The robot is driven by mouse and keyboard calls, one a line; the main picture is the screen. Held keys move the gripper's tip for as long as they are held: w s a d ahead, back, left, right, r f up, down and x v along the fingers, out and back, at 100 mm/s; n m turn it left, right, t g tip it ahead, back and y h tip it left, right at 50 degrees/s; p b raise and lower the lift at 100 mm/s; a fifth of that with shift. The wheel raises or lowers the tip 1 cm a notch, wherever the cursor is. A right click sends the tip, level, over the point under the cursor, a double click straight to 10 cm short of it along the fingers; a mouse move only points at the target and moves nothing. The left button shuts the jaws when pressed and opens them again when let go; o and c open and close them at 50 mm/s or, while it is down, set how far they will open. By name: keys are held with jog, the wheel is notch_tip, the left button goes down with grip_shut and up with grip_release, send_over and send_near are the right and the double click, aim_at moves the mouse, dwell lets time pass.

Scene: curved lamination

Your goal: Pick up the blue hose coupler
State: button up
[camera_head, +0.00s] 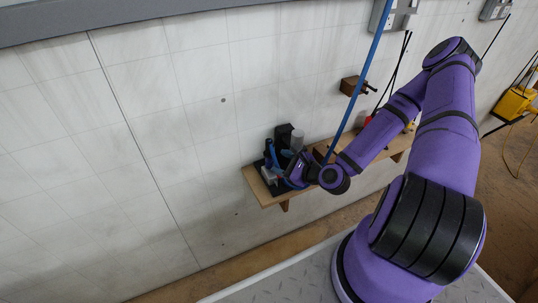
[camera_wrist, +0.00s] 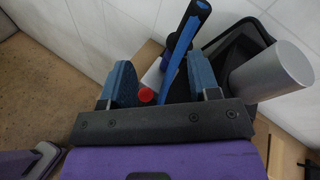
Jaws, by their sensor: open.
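My gripper (camera_wrist: 160,68) is open, its two blue-faced fingers apart over the items on the shelf in the wrist view. Between and just beyond the fingers are a long blue-and-black handle (camera_wrist: 187,38) and a white cylinder with a red end (camera_wrist: 147,94). A small dark blue part (camera_wrist: 172,44) shows behind the handle. I cannot tell for sure which blue piece is the hose coupler. In the head view, a blue item (camera_head: 272,155) stands at the shelf's left end, beside my gripper (camera_head: 292,178), which partly hides the cluster.
A silver cylinder (camera_wrist: 272,70) stands right of my fingers, by a black bin (camera_wrist: 238,42). The narrow wooden shelf (camera_head: 259,188) runs along the tiled wall (camera_head: 150,100). A brown block (camera_head: 352,86) is fixed above it. A blue pole (camera_head: 360,80) crosses the head view.

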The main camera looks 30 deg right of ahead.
aim_at(269, 154)
jog(key=m, duration=0.1)
jog(key=m+t, duration=0.1)
jog(key=m+t+h, duration=0.1)
jog(key=m, duration=0.1)
jog(key=shift+d+r, duration=0.1)
jog(key=shift+r, duration=0.15)
jog(key=w+a+r+m+t+h, duration=0.1)
jog(key=w+m, duration=0.3)
jog(key=w, duration=0.6)
jog(key=shift+w+t+h, duration=0.35)
jog(key=shift+t+h, duration=0.15)
jog(key=shift+h, duration=0.1)
jog(key=shift+a, duration=0.1)
grip_shut()
